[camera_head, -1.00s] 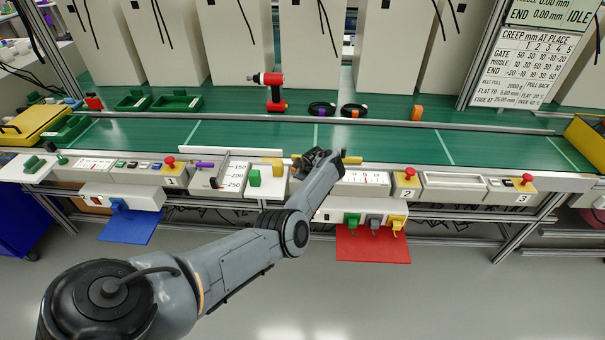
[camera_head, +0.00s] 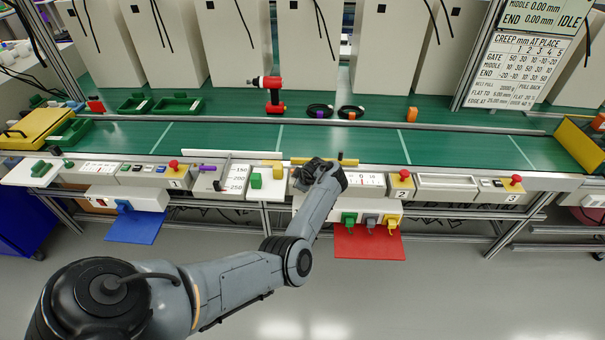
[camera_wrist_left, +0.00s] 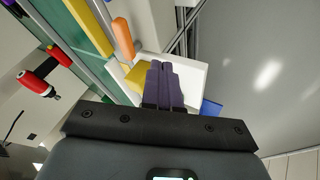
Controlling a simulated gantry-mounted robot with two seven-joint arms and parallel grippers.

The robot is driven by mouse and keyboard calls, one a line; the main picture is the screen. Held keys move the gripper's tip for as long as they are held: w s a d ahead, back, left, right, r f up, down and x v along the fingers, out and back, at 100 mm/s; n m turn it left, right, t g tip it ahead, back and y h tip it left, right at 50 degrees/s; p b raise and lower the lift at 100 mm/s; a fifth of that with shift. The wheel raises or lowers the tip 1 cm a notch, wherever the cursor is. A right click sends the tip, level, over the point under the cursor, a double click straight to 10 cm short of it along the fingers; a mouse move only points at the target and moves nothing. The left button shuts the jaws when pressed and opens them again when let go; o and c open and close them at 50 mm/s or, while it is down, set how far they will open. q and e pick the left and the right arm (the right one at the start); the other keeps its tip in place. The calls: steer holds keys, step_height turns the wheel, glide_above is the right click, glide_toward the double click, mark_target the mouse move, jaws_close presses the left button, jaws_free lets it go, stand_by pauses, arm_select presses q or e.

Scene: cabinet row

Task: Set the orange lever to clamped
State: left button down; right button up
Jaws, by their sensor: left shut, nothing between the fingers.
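My left gripper (camera_head: 308,174) is over the front control panel, just right of a yellow block, in the head view. In the left wrist view its purple fingers (camera_wrist_left: 160,66) are together with nothing between them. An orange rounded bar, apparently the lever (camera_wrist_left: 122,38), shows beyond the fingertips, beside a long yellow bar (camera_wrist_left: 90,25); the fingers are apart from it. I cannot pick out the lever in the head view, where my wrist covers that part of the panel. Its setting cannot be read. My right gripper is not in view.
The yellow block (camera_head: 278,165) and a green block (camera_head: 256,181) stand left of my gripper. Red buttons (camera_head: 404,173) line the panel. The green belt (camera_head: 340,140) runs behind; a red drill (camera_head: 273,92) stands beyond it. A red tray (camera_head: 368,242) hangs below.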

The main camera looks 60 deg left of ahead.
arm_select(q)
steer(key=shift+p+v, duration=0.55)
steer(key=shift+v, duration=2.2)
steer(key=shift+w+a, duration=0.1)
steer(key=shift+w, duration=0.05)
